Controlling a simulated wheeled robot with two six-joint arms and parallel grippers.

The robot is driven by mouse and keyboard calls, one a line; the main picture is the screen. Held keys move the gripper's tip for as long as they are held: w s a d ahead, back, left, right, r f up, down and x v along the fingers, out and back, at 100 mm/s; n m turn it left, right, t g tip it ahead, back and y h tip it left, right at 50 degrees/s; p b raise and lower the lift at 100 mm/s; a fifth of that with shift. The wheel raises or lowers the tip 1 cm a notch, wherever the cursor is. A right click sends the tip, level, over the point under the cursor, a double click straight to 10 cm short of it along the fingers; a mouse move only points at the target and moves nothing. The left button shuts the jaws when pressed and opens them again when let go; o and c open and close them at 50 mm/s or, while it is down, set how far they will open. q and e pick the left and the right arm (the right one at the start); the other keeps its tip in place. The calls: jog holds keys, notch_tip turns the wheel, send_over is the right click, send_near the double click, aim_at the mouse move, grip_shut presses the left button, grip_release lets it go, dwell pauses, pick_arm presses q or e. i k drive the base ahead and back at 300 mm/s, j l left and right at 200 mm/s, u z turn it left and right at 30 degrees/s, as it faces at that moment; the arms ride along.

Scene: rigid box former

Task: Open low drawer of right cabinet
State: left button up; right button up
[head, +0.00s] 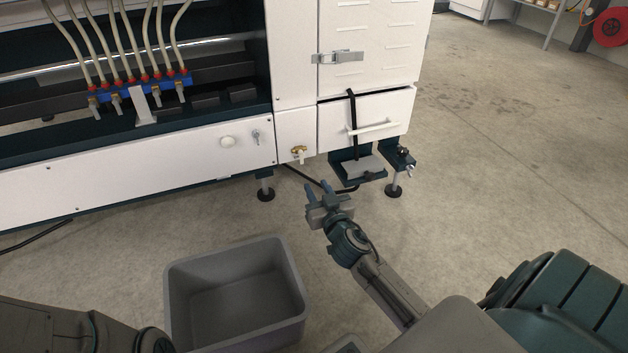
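The right cabinet (367,30) is white and stands at the back, right of centre. Its low drawer (338,121) has a white front with a white bar handle (373,128).
A grey open bin (236,294) stands on the floor left of my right arm. A brass valve (298,152) sits left of the drawer. A dark bracket with a grey block (363,167) and a cabinet foot (394,191) are below it. Floor to the right is clear.

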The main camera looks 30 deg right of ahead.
aim_at(386, 113)
jog(key=z, duration=1.4)
jog(key=i+l+u, duration=0.1)
jog(key=l+u, duration=0.8)
jog(key=i+l, duration=0.05)
